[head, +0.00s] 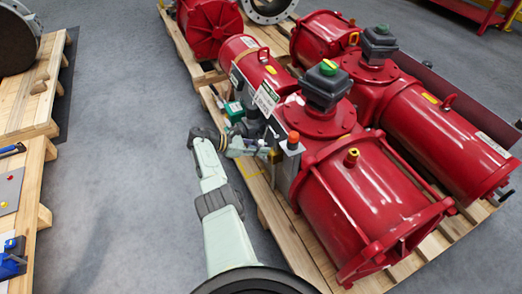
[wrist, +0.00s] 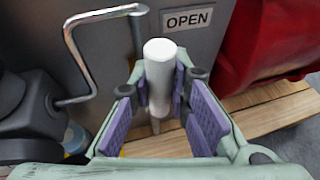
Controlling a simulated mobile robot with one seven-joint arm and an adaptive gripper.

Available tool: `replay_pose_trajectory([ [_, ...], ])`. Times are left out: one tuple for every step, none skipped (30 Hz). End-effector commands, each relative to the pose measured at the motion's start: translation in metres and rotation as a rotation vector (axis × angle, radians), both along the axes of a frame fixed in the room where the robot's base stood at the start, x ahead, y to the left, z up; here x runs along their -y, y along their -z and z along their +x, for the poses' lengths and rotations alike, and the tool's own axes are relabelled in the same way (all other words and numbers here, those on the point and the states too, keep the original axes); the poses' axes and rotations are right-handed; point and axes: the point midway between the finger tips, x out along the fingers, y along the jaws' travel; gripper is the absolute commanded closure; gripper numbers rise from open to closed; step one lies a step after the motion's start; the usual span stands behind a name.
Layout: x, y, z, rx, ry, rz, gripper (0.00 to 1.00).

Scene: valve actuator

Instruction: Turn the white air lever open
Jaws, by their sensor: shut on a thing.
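The white air lever (wrist: 160,75) shows in the wrist view as a rounded white handle in front of a grey panel. My gripper (wrist: 160,98) has its purple pads on both sides of the handle and is shut on it. The handle's rounded end sticks up between the fingers, and its lower part narrows to a thin end. An OPEN label (wrist: 188,19) is on the panel to the upper right of the handle. In the head view my gripper (head: 272,154) is at the side of the nearest red actuator (head: 365,200); the lever cannot be made out there.
A bent metal rod (wrist: 75,50) stands left of the lever in the wrist view. Red actuators rest on wooden pallets (head: 262,196). Grey floor (head: 120,150) between is clear.

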Motion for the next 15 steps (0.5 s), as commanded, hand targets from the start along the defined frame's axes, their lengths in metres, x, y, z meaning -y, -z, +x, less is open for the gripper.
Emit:
replay_pose_trajectory([
  [-0.0008,-0.0005,0.0017,0.003,-0.004,0.003,1.00],
  [-0.0008,-0.0006,0.0017,0.003,-0.004,0.003,1.00],
  [-0.0008,-0.0006,0.0017,0.003,-0.004,0.003,1.00],
  [-0.0008,-0.0006,0.0017,0.003,-0.004,0.003,1.00],
  [-0.0008,-0.0005,0.0017,0.003,-0.004,0.003,1.00],
  [-0.0008,-0.0005,0.0017,0.003,-0.004,0.003,1.00],
  [-0.0008,-0.0005,0.0017,0.004,-0.004,0.003,1.00],
  [-0.0008,-0.0004,0.0017,0.004,-0.004,0.004,1.00],
  [-0.0008,-0.0004,0.0017,0.004,-0.004,0.004,0.82],
  [-0.0007,-0.0004,0.0016,0.004,-0.004,0.004,0.80],
  [-0.0007,-0.0004,0.0015,0.004,-0.004,0.004,0.78],
  [-0.0007,-0.0003,0.0013,0.004,-0.003,0.003,0.76],
  [-0.0006,-0.0002,0.0012,0.003,-0.003,0.003,0.73],
  [-0.0006,-0.0002,0.0011,0.003,-0.003,0.003,0.72],
  [-0.0005,-0.0001,0.0009,0.003,-0.002,0.003,0.69],
])
